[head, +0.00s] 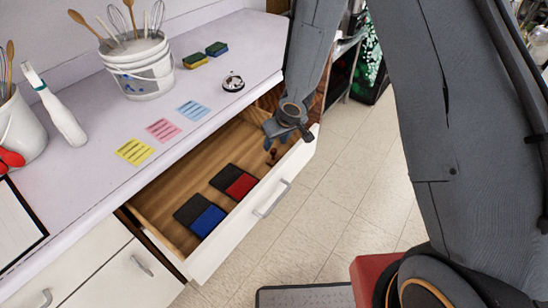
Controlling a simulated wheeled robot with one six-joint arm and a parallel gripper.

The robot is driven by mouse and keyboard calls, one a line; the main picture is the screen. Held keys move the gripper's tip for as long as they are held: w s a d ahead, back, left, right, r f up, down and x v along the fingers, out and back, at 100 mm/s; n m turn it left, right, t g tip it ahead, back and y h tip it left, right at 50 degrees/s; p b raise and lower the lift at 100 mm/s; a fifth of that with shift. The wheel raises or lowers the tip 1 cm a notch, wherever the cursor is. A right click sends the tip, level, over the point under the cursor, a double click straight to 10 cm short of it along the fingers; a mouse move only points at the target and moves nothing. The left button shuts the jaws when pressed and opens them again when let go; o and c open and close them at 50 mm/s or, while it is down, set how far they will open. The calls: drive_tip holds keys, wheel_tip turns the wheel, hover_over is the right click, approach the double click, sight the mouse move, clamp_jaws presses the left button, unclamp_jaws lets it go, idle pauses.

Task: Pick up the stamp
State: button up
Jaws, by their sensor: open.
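A small dark reddish-brown object that looks like the stamp (272,158) stands in the right part of the open drawer. Its lower part and exact shape are too small to make out. My gripper (277,138) reaches down into the drawer's right end, just above and beside the stamp. Its jaws are open, and I see nothing held in them. I cannot tell whether a finger touches the stamp.
The open drawer (160,208) also holds a blue ink pad (207,221) and a red ink pad (241,186). Sticky notes (163,131), a spray bottle (58,115), a utensil bucket (140,70) and sponges (195,60) lie on the counter (95,185).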

sight(274, 150)
drive_tip(key=x, duration=0.6)
drive_tip(key=shift+s+d+f, duration=0.1)
drive_tip(key=shift+s+f, duration=0.2)
drive_tip(key=shift+f, duration=0.05)
clamp_jaws()
